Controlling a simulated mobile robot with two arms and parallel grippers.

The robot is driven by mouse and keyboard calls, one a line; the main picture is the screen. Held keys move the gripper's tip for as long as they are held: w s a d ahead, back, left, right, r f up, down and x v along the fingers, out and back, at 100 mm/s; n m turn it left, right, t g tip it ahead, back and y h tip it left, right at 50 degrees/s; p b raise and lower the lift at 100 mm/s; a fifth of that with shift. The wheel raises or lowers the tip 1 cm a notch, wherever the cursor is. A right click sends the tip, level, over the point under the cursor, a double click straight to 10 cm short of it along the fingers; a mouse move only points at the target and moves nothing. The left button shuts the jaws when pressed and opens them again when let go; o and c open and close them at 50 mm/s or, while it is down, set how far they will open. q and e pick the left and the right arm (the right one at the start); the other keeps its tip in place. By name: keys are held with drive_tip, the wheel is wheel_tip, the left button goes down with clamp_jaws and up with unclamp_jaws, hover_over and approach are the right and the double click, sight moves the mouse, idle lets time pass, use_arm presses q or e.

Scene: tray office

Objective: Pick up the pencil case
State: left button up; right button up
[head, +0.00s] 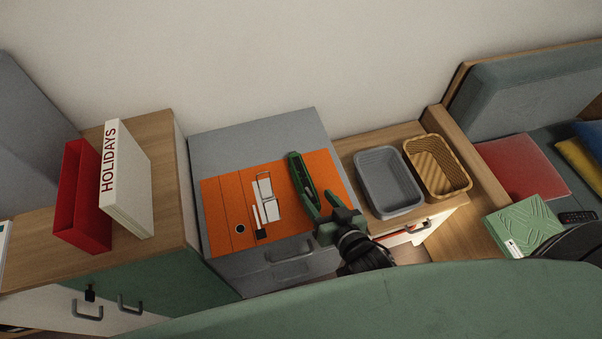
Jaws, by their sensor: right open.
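A long, narrow green pencil case (301,176) with a dark strip along its middle lies on an open orange binder (222,216). The binder lies on a grey cabinet top. My right gripper (327,208) is open at the near end of the pencil case, its fingers pointing towards the case. I cannot tell whether the fingers touch it. The near end of the case is partly hidden by the gripper. My left gripper is not in view.
A grey basket (388,182) and a tan woven basket (437,167) stand right of the cabinet (262,131). On the left, a red box file (81,200) and a white HOLIDAYS binder (126,180) stand on a wooden top. A green box (522,224) sits at the right.

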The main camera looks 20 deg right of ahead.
sight(311, 190)
drive_tip(key=x, duration=0.3)
drive_tip(key=shift+w+a+r+p, duration=0.1)
drive_tip(key=shift+w+a+p, duration=0.1)
drive_tip(key=shift+w+p, duration=0.15)
drive_tip(key=x, duration=0.3)
drive_tip(key=shift+w+a, duration=0.1)
drive_tip(key=shift+w, duration=0.15)
drive_tip(key=shift+w+f, duration=0.15)
drive_tip(key=shift+f, duration=0.1)
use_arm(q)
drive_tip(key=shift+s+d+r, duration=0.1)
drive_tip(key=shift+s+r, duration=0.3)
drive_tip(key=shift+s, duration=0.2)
use_arm(e)
clamp_jaws()
